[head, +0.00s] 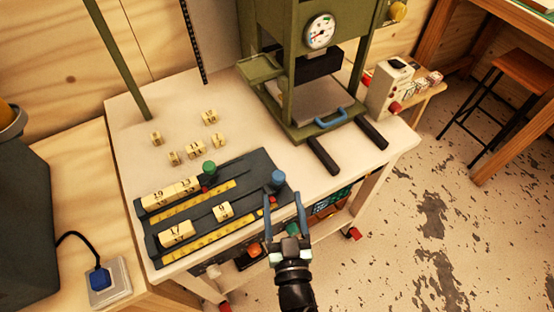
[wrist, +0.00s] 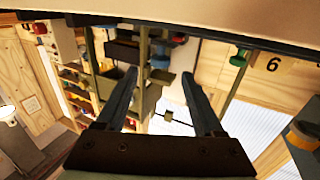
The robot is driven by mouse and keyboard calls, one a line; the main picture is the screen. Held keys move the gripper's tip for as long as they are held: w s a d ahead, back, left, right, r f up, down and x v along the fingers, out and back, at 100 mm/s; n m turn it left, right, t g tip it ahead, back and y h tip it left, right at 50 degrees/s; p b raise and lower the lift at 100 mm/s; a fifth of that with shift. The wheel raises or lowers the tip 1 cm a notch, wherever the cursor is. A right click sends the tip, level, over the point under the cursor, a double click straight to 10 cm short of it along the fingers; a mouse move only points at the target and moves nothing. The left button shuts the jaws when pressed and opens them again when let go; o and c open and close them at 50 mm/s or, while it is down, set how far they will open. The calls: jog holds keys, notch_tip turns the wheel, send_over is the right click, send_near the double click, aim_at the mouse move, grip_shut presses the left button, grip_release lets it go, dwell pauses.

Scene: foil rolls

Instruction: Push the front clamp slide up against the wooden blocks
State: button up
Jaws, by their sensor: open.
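The dark two-row fixture (head: 205,207) lies on the pale table. The front clamp slide, with a blue knob (head: 278,178), is at the right end of the front row. Numbered wooden blocks stand in that row: a group at the left (head: 177,233) and a single block (head: 222,211) apart from it. A stretch of bare row separates the single block from the slide. My gripper (head: 283,198) is open, its fingers just in front of the blue knob at the table's front edge; contact is unclear. The wrist view shows the open fingers (wrist: 160,76) with nothing between them.
The rear row holds wooden blocks (head: 170,191) with a green knob (head: 208,168) near them. Several loose blocks (head: 195,149) lie behind the fixture. A green press (head: 318,80) stands at the back right, its dark legs (head: 322,156) reaching forward. Yellow scales run along the rows.

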aim_at(275, 183)
jog(key=w, duration=0.7)
jog(key=w+a, duration=0.1)
jog(key=w, duration=0.2)
jog(key=shift+w+b, duration=0.15)
jog(key=shift+b, duration=0.15)
jog(key=shift+c, duration=0.2)
grip_shut()
dwell(0.8)
